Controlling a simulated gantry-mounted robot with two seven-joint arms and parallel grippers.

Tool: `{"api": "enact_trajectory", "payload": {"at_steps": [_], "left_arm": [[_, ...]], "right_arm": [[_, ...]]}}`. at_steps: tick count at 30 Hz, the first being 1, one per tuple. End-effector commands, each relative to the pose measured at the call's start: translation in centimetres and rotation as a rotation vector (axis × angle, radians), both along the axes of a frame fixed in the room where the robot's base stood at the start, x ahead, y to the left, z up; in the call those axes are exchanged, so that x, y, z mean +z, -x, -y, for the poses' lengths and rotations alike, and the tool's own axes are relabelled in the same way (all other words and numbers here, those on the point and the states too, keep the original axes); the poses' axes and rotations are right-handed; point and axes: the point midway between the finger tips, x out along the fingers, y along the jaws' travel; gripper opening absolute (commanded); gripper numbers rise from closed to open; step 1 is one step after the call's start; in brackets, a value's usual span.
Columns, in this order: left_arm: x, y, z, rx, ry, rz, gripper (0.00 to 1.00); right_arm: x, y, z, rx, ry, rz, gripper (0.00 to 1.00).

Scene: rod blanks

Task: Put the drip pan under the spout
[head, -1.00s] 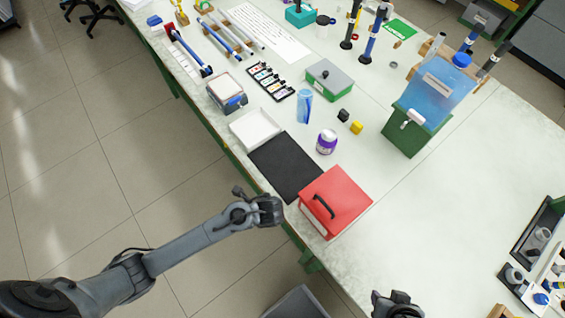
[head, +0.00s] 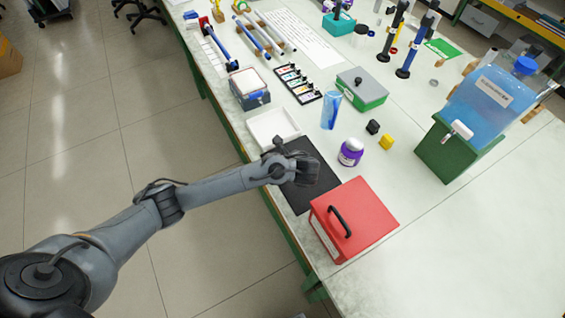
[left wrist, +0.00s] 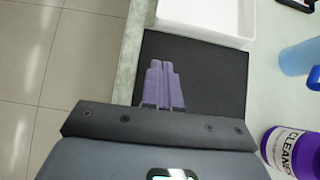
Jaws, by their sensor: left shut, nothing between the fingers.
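The drip pan looks to be the shallow white tray (head: 272,130), empty, at the table's left edge beyond the black mat (head: 298,199). It also shows at the top of the left wrist view (left wrist: 207,18). The spout (head: 458,131) is a white tap on the front of a blue water container (head: 490,97) on a green stand (head: 440,157), at the right. My left gripper (head: 312,172) is over the black mat, on the near side of the pan and apart from it. Its purple-grey fingers (left wrist: 163,82) are shut and empty. My right gripper is out of view.
A red box (head: 362,215) with a black handle stands just in front of the mat. The table's front right is clear.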

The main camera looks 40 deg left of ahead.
Motion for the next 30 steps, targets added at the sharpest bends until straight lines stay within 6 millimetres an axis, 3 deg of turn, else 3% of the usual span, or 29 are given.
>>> {"api": "enact_trajectory", "payload": {"at_steps": [8, 16, 30], "left_arm": [[-3.8, -1.4, -3.4, 0.001, -0.001, -0.001, 0.00], [-3.4, -2.6, -6.1, 0.002, 0.000, 0.001, 0.00], [-3.4, -2.9, -6.7, 0.001, 0.001, 0.000, 0.00]], "right_arm": [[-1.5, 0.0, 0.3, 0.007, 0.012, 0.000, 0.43], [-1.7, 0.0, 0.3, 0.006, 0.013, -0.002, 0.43], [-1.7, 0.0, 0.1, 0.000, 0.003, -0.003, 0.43]]}}
